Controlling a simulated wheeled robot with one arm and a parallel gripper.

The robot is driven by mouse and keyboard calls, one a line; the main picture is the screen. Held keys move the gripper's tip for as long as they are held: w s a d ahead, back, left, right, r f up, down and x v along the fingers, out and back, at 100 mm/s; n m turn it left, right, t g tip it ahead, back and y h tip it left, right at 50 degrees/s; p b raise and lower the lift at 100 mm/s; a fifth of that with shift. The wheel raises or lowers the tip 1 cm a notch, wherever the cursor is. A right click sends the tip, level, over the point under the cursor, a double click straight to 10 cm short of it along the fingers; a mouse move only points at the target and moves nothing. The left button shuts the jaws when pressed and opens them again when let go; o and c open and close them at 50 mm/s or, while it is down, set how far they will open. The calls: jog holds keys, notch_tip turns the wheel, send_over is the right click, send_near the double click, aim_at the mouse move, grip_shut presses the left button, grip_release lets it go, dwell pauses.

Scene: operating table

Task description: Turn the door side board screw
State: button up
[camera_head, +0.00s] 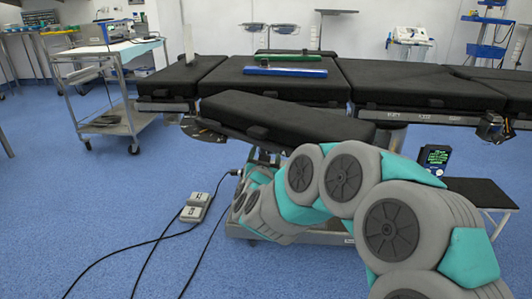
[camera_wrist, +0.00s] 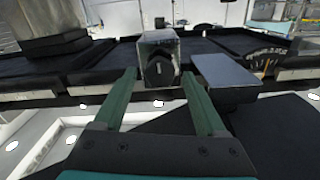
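In the wrist view, a clamp block with a dark rounded screw knob (camera_wrist: 158,68) sits at the table's edge, near the top centre. My gripper (camera_wrist: 160,78) points at it with its two green fingers spread, one toward each side of the knob. Nothing shows held between the fingers. I cannot tell whether the tips reach the knob or stop short of it. In the head view my arm hides the gripper. The operating table (camera_head: 235,85) has black pads, and a dark clamp (camera_head: 490,127) hangs on its right edge.
A lower black board (camera_head: 290,118) juts out in front of the table. A blue bar (camera_head: 285,72) and a green bar (camera_head: 288,58) lie on the pads. A white trolley (camera_head: 110,58) stands at left. A foot pedal (camera_head: 196,207) and cables lie on open blue floor.

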grip_shut()
dwell(0.3)
jog(key=m+b, duration=0.1)
jog(key=m, duration=0.1)
jog(key=shift+f+m+b, duration=0.15)
jog(key=shift+m+b, duration=0.55)
jog(key=shift+m, duration=0.7)
jog(key=shift+o, duration=0.6)
grip_release()
